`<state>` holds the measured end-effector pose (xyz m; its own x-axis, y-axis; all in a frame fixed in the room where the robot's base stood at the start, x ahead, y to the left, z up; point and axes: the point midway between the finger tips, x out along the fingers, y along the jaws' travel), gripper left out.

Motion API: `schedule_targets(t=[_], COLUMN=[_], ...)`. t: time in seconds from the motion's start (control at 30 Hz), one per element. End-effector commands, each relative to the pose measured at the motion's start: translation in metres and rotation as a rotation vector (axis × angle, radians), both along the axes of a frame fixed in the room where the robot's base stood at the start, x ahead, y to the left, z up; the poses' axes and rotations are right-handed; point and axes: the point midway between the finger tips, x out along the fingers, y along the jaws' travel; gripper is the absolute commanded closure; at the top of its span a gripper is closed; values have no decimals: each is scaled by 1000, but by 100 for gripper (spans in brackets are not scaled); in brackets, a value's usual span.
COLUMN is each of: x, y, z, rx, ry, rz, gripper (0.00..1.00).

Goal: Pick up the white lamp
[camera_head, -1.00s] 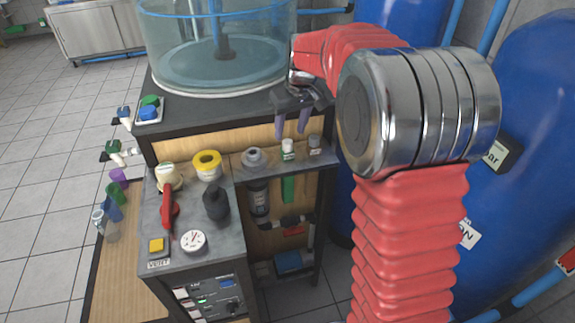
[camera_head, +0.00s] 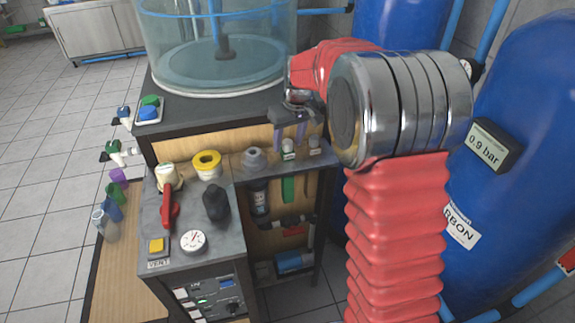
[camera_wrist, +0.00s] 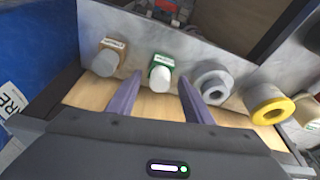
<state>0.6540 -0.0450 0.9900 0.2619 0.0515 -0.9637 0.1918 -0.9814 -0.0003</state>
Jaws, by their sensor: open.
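A small white lamp with a green base (camera_wrist: 160,77) is mounted on the grey panel. In the wrist view it shows between my two purple fingers. My gripper (camera_wrist: 160,92) is open, with one finger to each side of the lamp. In the head view the lamp (camera_head: 288,151) sits at the panel's right part, and my gripper (camera_head: 290,139) points down at it from above, partly in front of it. I cannot tell whether the fingers touch it.
A grey cap with a brown base (camera_wrist: 107,62) is left of the lamp in the wrist view. A grey round fitting (camera_wrist: 211,85) and a yellow ring (camera_wrist: 270,107) are to its right. A clear tank (camera_head: 215,50) stands behind, blue vessels (camera_head: 530,75) at right.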

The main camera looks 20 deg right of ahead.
Motion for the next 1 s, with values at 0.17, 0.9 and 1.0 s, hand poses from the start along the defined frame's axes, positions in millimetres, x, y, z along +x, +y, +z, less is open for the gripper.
schedule_targets(t=[0.17, 0.9, 1.0], x=[0, 0, 0], y=[0, 0, 0], z=[0, 1, 1], rx=[0, 0, 0], ry=[0, 0, -1], rz=[0, 0, 0], gripper=[54, 88, 88])
